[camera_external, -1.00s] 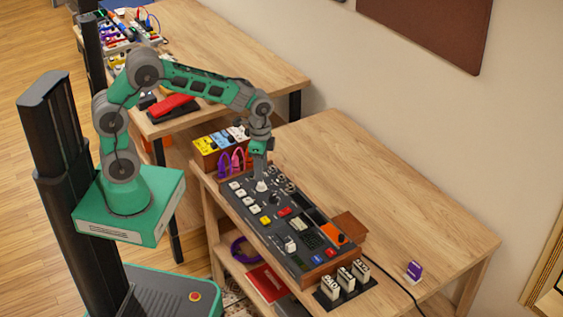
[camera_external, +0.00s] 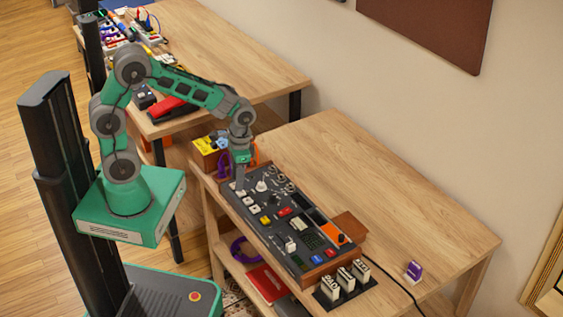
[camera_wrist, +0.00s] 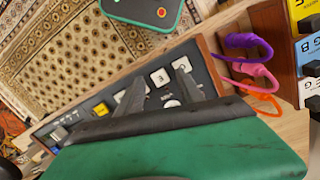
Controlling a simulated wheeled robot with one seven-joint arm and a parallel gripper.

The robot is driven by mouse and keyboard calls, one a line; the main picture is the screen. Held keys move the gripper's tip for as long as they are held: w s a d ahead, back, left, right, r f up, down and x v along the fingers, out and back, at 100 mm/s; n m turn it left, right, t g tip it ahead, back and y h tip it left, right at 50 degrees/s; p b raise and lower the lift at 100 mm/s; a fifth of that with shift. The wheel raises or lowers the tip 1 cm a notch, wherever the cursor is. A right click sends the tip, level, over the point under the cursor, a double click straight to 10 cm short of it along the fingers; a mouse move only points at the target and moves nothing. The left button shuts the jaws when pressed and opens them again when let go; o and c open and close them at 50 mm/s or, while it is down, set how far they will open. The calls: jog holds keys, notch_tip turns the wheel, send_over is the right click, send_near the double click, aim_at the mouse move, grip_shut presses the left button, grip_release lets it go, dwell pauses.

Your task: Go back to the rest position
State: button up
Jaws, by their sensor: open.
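My gripper (camera_external: 240,186) points down over the upper left end of the dark control panel (camera_external: 318,271), close to its white square buttons. White buttons (camera_wrist: 160,77) show between and beside the fingers, and a yellow button (camera_wrist: 101,109) is to the left. I cannot tell whether the fingertips touch the panel. A white knob (camera_external: 261,185) stands just right of the gripper in the external view.
Colored pedal boxes (camera_external: 208,147) and looped purple, pink and orange cables (camera_wrist: 246,42) sit beside the panel's far end. Numbered white blocks (camera_external: 346,279) stand at its near end. A purple-and-white object (camera_external: 413,270) lies right. The table's right half (camera_external: 390,195) is mostly clear.

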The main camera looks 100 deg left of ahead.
jog(key=d+r+m+t, duration=0.2)
jog(key=d+r, duration=0.4)
jog(key=d, duration=0.3)
jog(key=s+d+r+m+t, duration=0.1)
jog(key=d+r+m+t, duration=0.1)
jog(key=d+r, duration=0.4)
jog(key=d+m, duration=0.1)
jog(key=d, duration=0.3)
jog(key=shift+d+r+y, duration=0.15)
jog(key=shift+r+y, duration=0.1)
jog(key=shift+y, duration=0.05)
